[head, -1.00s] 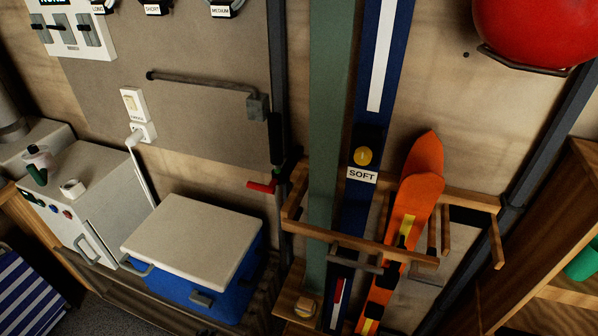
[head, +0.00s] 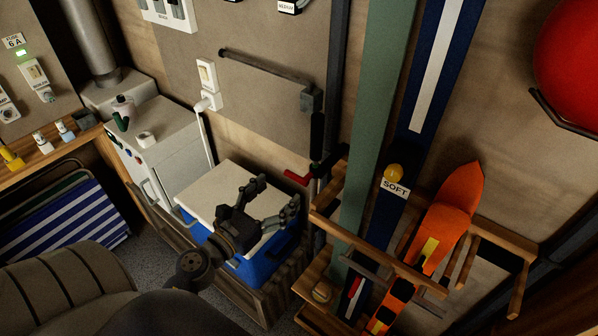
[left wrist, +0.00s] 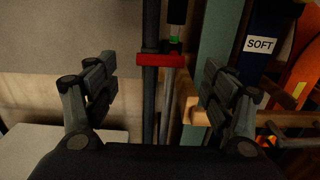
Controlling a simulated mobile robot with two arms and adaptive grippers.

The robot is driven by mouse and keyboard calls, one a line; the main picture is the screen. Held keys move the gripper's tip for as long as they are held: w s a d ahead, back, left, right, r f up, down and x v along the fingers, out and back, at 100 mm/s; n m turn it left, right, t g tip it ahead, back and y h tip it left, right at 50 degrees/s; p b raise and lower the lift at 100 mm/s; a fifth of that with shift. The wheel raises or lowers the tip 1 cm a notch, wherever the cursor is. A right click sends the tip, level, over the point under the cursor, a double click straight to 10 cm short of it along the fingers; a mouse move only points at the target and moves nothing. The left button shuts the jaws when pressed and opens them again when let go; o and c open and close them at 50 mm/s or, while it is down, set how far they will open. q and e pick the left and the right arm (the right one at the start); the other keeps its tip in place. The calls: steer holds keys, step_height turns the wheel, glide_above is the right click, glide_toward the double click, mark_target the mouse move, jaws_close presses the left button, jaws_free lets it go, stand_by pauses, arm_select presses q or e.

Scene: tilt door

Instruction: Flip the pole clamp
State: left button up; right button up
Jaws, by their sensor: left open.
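The pole clamp's red lever (head: 297,178) sticks out to the left of a dark upright pole, below a black grip (head: 317,132). In the left wrist view the red lever (left wrist: 160,59) lies level across the pole (left wrist: 150,100), with a small green part above it. My left gripper (head: 276,196) is open and empty, in front of and a little below left of the lever, over the cooler. In the left wrist view its fingers stand apart on both sides of the pole, not touching the lever. My right gripper is not in view.
A blue cooler with a white lid (head: 212,190) stands beneath my left gripper. Right of the pole a wooden rack (head: 375,255) holds a green board (head: 375,130), a blue ski marked SOFT (head: 425,110) and an orange ski (head: 452,215). A grey bar (head: 262,72) is on the wall.

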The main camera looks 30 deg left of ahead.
mark_target(294, 179)
arm_select(q)
steer(key=w, duration=0.2)
steer(key=w+p, duration=0.1)
steer(key=w, duration=0.1)
steer(key=w+p, duration=0.1)
steer(key=w, duration=0.1)
steer(key=shift+d+r, duration=0.1)
steer(key=shift+d, duration=0.2)
steer(key=shift+w, duration=0.9)
steer(key=c, duration=1.1)
